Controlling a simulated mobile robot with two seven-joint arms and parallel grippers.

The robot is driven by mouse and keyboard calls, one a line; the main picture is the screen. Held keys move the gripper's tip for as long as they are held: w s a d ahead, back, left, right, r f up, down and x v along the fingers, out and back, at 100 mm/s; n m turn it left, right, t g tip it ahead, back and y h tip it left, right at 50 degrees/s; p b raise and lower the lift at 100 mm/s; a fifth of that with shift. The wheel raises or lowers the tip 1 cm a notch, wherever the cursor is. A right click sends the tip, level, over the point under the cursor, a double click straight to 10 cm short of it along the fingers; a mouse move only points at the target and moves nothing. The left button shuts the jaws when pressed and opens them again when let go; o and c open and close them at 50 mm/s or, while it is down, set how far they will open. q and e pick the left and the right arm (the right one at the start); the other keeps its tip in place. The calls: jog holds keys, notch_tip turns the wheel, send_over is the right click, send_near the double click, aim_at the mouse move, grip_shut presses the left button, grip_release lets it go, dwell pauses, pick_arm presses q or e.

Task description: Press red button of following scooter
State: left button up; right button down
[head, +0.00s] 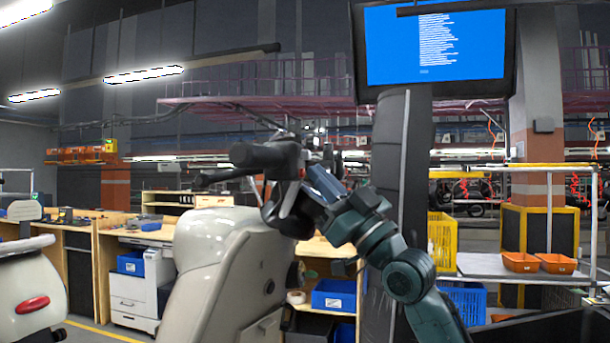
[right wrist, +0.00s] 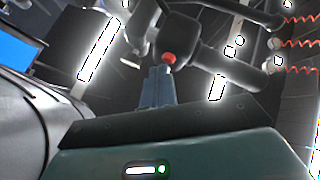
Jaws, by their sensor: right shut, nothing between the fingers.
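The cream scooter (head: 225,262) stands in the middle of the head view, with its dark handlebar (head: 268,156) at the top. The red button (right wrist: 169,57) sits on the dark handlebar housing in the right wrist view. In the head view, my right arm comes in from the right to the handlebar. My left gripper is not in view.
Another cream scooter with a red light (head: 32,305) stands at the far left. A dark column with a blue screen (head: 435,47) rises behind my right arm. Benches, a white cabinet (head: 135,295) and blue bins (head: 333,295) stand behind; orange trays (head: 540,262) lie on a table at right.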

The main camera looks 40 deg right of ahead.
jog(key=shift+s+d, duration=0.3)
jog(key=shift+s, duration=0.2)
jog(key=s+d+b, duration=0.1)
jog(key=s+b, duration=0.1)
jog(key=s+d+b, duration=0.2)
dwell(0.4)
jog(key=shift+r, duration=0.1)
dwell(0.6)
